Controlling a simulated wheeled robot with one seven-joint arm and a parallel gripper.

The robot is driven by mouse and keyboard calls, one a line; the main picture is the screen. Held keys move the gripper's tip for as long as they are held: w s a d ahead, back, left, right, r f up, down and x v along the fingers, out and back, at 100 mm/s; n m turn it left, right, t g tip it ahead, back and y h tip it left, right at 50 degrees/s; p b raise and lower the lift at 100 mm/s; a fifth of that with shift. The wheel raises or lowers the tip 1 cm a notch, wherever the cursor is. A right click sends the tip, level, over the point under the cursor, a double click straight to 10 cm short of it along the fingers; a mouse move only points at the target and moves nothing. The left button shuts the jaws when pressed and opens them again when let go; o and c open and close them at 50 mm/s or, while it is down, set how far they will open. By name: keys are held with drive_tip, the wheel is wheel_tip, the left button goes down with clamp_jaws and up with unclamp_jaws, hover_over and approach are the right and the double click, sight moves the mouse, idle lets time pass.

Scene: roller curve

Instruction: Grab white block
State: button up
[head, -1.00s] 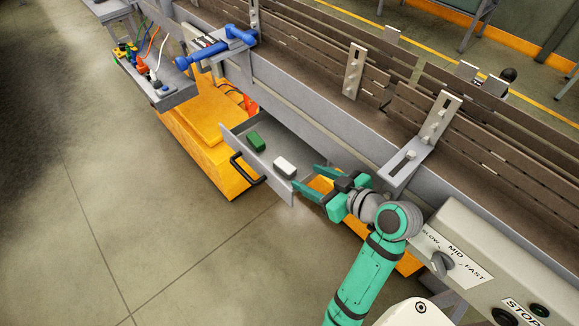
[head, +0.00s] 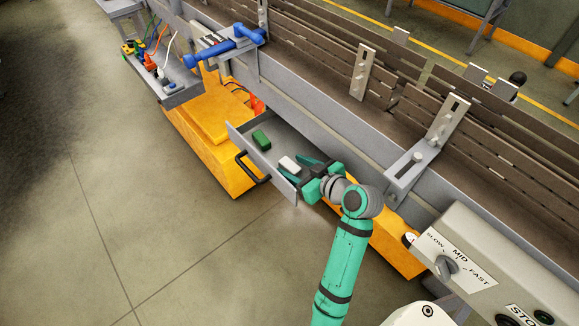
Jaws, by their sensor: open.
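The white block (head: 289,164) lies in the open grey drawer (head: 264,167) under the conveyor, near its right end. A green block (head: 261,140) lies in the same drawer, behind and to the left of it. My gripper (head: 298,168) is teal and open, reaching into the drawer from the right. Its fingers point left at the white block, with the tips close beside its right end. I cannot tell whether a finger touches the block.
The drawer has a black handle (head: 250,170) on its front. The conveyor (head: 330,120) runs above and behind the drawer. Orange cabinets (head: 208,150) stand below. A control box with a speed knob (head: 446,267) is at the lower right. The floor at the left is clear.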

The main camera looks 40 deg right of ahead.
drive_tip(key=shift+w, duration=0.1)
drive_tip(key=c, duration=1.2)
